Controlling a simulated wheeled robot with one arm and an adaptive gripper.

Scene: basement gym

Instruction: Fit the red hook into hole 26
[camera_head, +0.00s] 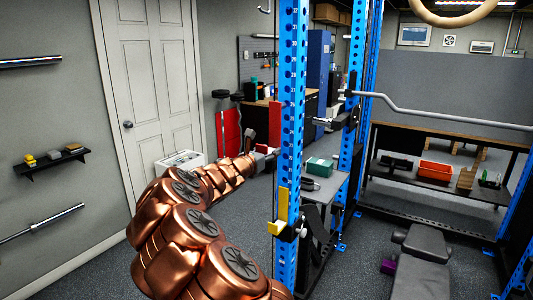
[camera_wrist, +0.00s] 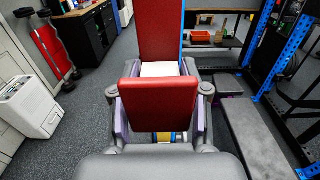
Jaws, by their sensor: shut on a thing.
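The red hook (camera_head: 274,125) stands upright at the left side of the near blue rack upright (camera_head: 291,120). In the wrist view the red hook (camera_wrist: 158,97) shows a tall red plate behind, a shorter red front piece and a pale surface between them. My gripper (camera_head: 268,155) is shut on the hook's lower part, with its fingers (camera_wrist: 160,92) on either side of it in the wrist view. The hook hides most of the upright there. I cannot tell whether it touches the upright, and hole 26 cannot be made out.
A yellow hook (camera_head: 283,206) sits lower on the same upright. A barbell (camera_head: 430,113) lies across the rack to the right. A grey bench (camera_head: 420,262) stands on the floor inside the rack. A grey bench-like surface (camera_head: 325,188) with a green box (camera_head: 319,167) is behind the upright.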

